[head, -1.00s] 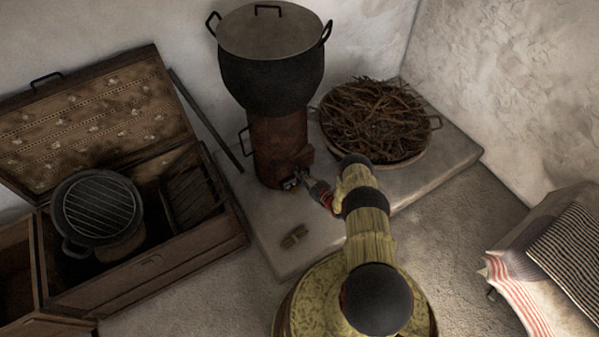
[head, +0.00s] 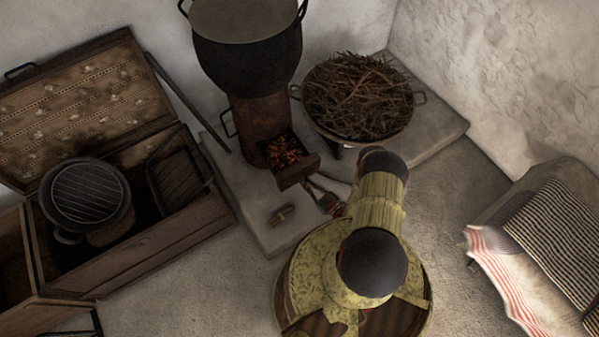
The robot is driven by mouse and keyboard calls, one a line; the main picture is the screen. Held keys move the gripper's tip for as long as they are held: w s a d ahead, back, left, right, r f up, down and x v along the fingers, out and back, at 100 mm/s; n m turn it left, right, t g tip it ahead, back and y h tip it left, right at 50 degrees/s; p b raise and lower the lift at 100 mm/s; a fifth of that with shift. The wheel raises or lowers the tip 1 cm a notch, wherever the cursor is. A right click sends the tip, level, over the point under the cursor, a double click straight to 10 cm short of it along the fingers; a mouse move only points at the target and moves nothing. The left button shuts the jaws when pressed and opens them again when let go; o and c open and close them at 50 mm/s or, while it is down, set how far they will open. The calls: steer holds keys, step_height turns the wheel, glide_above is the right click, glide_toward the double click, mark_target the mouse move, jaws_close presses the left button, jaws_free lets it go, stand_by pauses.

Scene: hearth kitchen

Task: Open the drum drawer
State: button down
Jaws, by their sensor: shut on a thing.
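The rusty drum stove (head: 256,125) stands on the stone slab under a large black pot (head: 246,58). Its drum drawer (head: 299,172) sticks out of the lower front, toward me and to the right. Glowing embers (head: 285,150) show inside the drawer. My gripper (head: 312,184) is at the drawer's front, shut on its handle. The handle itself is mostly hidden by the fingers and the drawer front.
A round tray of twigs (head: 358,135) stands on the slab right of the drum. A small wooden piece (head: 281,215) lies on the slab's front. An open chest (head: 150,240) with a grill pot (head: 88,196) is at left. Striped cloths (head: 512,275) lie at right.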

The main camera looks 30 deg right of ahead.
steer(key=shift+a+v, duration=0.2)
steer(key=shift+v, duration=0.75)
steer(key=c, duration=2)
jaws_free()
steer(key=shift+v, duration=6)
steer(key=shift+d, duration=0.15)
